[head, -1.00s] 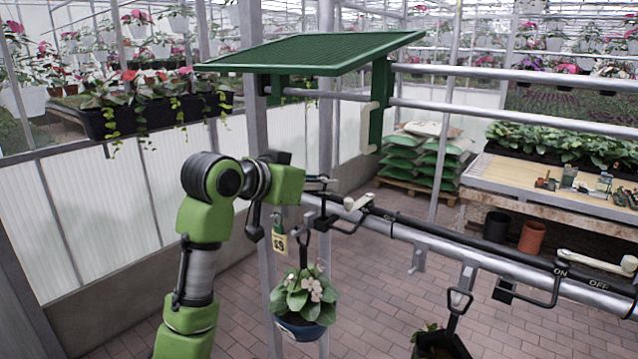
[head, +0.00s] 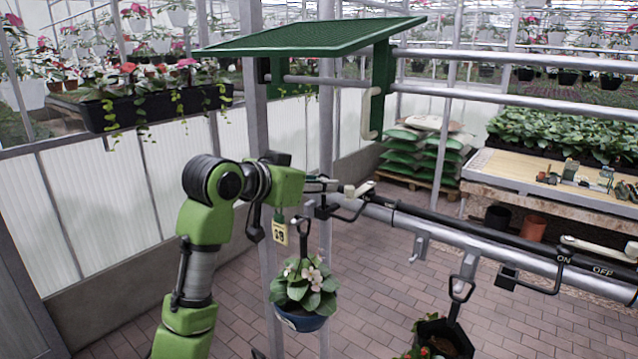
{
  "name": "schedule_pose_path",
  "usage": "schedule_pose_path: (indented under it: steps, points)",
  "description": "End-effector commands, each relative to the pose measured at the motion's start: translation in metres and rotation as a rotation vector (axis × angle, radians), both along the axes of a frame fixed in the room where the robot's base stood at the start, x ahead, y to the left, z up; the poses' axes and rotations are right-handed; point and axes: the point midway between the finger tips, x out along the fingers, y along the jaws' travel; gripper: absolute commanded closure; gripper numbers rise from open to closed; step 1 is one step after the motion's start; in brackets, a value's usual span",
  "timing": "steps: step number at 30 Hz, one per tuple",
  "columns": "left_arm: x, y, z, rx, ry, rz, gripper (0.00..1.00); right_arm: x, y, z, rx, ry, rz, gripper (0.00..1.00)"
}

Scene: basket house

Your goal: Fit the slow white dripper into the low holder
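My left gripper (head: 322,185) is at the near end of the dark rail, by a small white piece (head: 357,188). The fingers are small and dark against the rail, and I cannot tell whether they are open or hold anything. I cannot tell whether the white piece is a dripper or a lever. Black wire loops hang from the rail, one below the white piece (head: 345,212) and one further right (head: 537,284). I cannot tell which thing is the low holder. My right gripper is not in view.
A flowering plant in a blue pot (head: 301,322) hangs below my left gripper, beside a numbered yellow tag (head: 280,234). Another dark pot (head: 450,331) hangs lower right. A white lever (head: 603,248) sits by ON and OFF marks. A green canopy (head: 318,38) stands above.

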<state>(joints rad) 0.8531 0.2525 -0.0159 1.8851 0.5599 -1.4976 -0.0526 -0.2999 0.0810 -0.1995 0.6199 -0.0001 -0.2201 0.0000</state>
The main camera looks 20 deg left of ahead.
Motion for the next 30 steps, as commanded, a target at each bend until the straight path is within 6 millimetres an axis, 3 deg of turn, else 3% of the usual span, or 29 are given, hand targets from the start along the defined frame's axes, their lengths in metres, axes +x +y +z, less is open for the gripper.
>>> schedule_pose_path:
  steps: [21,29,30]
  points:
    - [0.000,-0.001,-0.029,0.000,0.000,0.000,0.86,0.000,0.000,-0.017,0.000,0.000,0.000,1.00]
    - [0.000,-0.001,-0.029,0.000,0.000,0.000,0.86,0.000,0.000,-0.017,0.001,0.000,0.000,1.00]
    - [0.000,-0.001,-0.029,0.000,0.000,0.000,0.72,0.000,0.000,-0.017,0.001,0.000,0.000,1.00]
